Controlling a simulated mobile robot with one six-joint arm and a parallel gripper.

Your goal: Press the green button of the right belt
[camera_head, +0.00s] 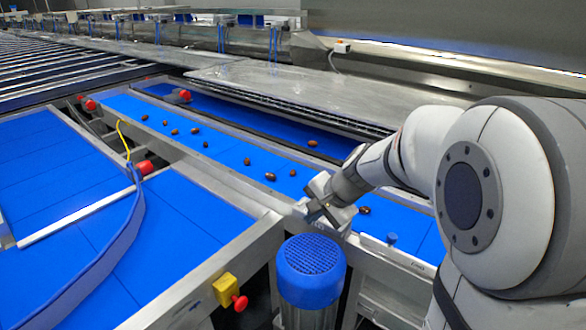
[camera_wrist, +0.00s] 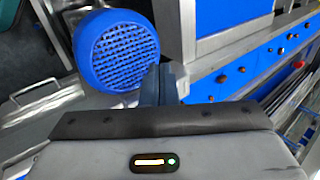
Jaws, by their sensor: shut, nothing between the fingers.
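My gripper (camera_head: 312,210) is shut and empty. It hangs over the steel frame at the near edge of the blue belt, just above and behind a blue motor cap. In the wrist view its closed fingers (camera_wrist: 164,82) point down beside the round blue cap; contact cannot be told. The right belt (camera_head: 222,150) is a long blue strip with several brown dates, and it also shows in the wrist view (camera_wrist: 255,58). No green button can be made out in either view; the arm and gripper hide part of the belt's near frame.
The blue motor cap (camera_head: 311,262) stands close below my gripper. A yellow box (camera_head: 225,291) with a red button (camera_head: 240,303) sits on the left frame. Other red buttons (camera_head: 146,167) are farther back.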

